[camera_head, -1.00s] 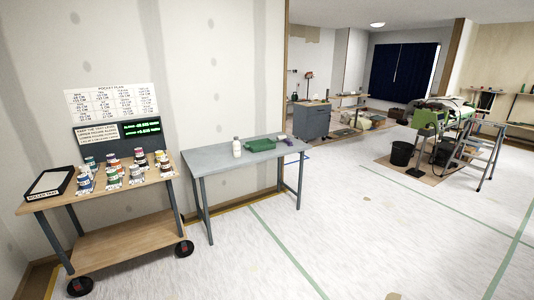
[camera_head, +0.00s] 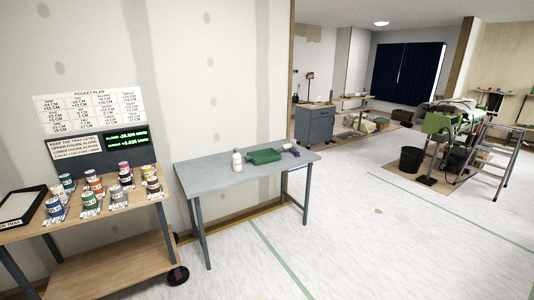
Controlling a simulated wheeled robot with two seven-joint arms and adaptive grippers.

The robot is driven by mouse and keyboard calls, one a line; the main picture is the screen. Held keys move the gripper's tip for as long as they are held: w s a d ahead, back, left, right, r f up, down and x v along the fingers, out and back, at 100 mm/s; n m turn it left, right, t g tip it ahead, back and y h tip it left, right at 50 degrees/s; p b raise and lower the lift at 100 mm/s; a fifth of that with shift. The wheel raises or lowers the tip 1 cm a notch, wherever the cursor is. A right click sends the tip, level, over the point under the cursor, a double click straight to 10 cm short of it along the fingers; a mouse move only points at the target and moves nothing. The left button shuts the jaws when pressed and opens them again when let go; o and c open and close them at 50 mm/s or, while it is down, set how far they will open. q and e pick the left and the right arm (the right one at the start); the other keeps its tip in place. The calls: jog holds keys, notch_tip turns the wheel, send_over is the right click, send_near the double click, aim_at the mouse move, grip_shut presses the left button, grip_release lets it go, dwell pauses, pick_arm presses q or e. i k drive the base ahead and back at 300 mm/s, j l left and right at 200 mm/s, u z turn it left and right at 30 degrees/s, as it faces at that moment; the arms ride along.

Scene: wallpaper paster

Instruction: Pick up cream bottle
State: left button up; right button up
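A green object (camera_head: 265,156) lies on the same table just to the right of the bottle. Neither of my grippers shows in the head view, so I cannot see their state.
A wooden cart (camera_head: 125,270) with several paint cans and a black-rimmed tray (camera_head: 22,206) stands left of the table. A small purple item (camera_head: 291,149) lies at the table's right end. Open floor (camera_head: 360,230) lies in front and right. A stepladder (camera_head: 499,160) stands far right.

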aim_at(236, 158)
jog(key=i+j, duration=0.2)
jog(key=i, duration=0.25)
jog(key=i+j, duration=0.15)
jog(key=i, duration=0.35)
